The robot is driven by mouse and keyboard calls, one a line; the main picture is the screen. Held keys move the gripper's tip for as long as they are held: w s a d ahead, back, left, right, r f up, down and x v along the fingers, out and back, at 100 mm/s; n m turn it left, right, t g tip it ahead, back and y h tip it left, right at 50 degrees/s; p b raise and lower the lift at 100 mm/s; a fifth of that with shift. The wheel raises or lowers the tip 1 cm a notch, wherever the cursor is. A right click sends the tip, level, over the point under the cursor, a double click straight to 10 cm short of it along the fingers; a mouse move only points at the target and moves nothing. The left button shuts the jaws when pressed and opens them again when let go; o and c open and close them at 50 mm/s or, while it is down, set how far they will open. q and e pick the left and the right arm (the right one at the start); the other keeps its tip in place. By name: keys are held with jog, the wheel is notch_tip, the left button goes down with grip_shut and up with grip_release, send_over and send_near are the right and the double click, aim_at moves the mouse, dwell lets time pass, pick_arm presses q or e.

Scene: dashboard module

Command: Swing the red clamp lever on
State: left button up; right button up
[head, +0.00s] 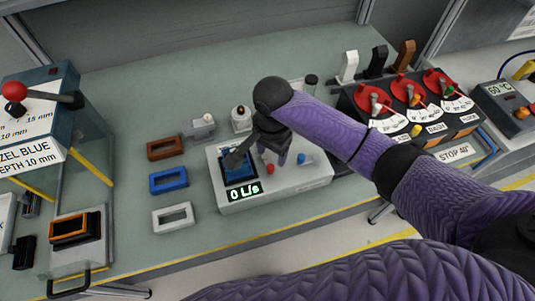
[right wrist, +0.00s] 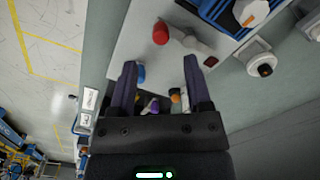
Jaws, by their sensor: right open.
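The grey test unit (head: 310,183) stands on the bench with a blue part in its left side and a "0 L/s" display at its front. I cannot tell for sure whether this is the clamp lever's handle. My right gripper (head: 274,155) is over the unit, pointing down, and partly hides its top. In the right wrist view its fingers (right wrist: 160,66) are apart and empty, with a red cylinder (right wrist: 160,33) just beyond them. My left gripper is out of view.
Three frames, brown (head: 165,148), blue (head: 168,180) and white (head: 173,217), lie left of the unit. A dial panel (head: 420,115) with red discs stands at the right. A press (head: 35,120) with a red ball handle stands at the left. The bench behind the unit is mostly clear.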

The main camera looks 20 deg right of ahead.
aim_at(271, 166)
notch_tip(271, 166, down, 6)
jog(key=shift+r+b, duration=0.1)
jog(key=shift+b, duration=0.6)
jog(key=shift+f, duration=0.3)
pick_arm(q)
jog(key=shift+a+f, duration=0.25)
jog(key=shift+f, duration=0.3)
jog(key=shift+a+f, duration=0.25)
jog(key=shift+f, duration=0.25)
